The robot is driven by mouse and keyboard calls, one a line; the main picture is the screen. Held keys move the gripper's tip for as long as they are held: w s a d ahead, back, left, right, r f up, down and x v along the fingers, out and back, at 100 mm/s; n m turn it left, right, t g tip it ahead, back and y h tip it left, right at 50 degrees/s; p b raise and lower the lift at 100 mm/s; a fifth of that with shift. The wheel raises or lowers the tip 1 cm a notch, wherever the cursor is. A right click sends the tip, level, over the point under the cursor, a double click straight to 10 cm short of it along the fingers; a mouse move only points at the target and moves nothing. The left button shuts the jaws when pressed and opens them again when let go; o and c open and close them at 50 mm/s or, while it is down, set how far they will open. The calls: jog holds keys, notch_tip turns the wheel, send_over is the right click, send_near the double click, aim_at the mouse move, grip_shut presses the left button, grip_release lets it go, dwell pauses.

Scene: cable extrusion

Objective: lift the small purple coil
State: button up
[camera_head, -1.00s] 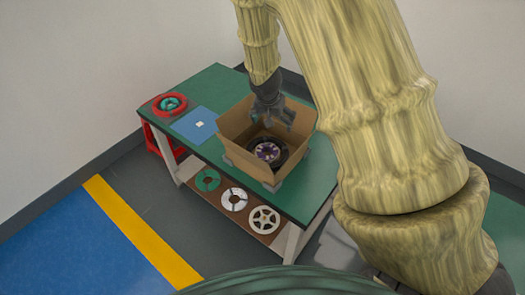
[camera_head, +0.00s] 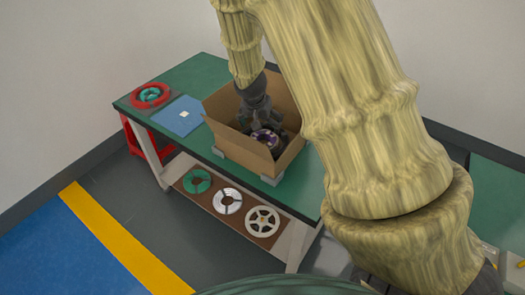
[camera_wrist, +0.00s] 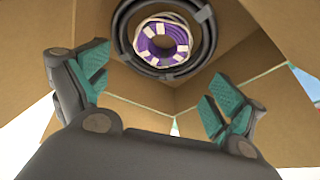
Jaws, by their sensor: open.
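The small purple coil (camera_wrist: 152,47) has white bands and lies at the bottom of the open cardboard box (camera_head: 237,147). It sits inside a larger black coil (camera_wrist: 127,27) in the wrist view. In the head view the purple coil (camera_head: 268,138) shows just below my gripper (camera_head: 262,125). My gripper (camera_wrist: 155,95) is open and empty. Its teal-padded fingers stand wide apart in the wrist view, and the coil shows beyond them, apart from both. In the head view the gripper is inside the box opening, and part of the coils is hidden.
The box stands on a green table (camera_head: 205,72). A red coil with a teal one (camera_head: 150,95) and a blue sheet (camera_head: 178,117) lie to its left. Several reels, one a white reel (camera_head: 262,221), rest on the lower shelf. Box walls and flaps surround my gripper closely.

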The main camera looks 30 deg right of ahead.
jog(key=shift+w+f+b, duration=0.1)
jog(key=shift+f+b, duration=0.55)
jog(key=shift+f, duration=0.7)
send_near(264, 139)
jog(key=shift+s+f+p, duration=0.2)
jog(key=shift+s+f, duration=0.2)
jog(key=shift+f, duration=0.2)
jog(key=shift+s+f+p, duration=0.2)
jog(key=shift+s+f, duration=0.15)
jog(key=shift+f, duration=0.25)
jog(key=shift+w+p+x, duration=0.25)
jog(key=shift+p+x, duration=0.25)
jog(key=shift+x, duration=1.8)
jog(key=c, duration=0.8)
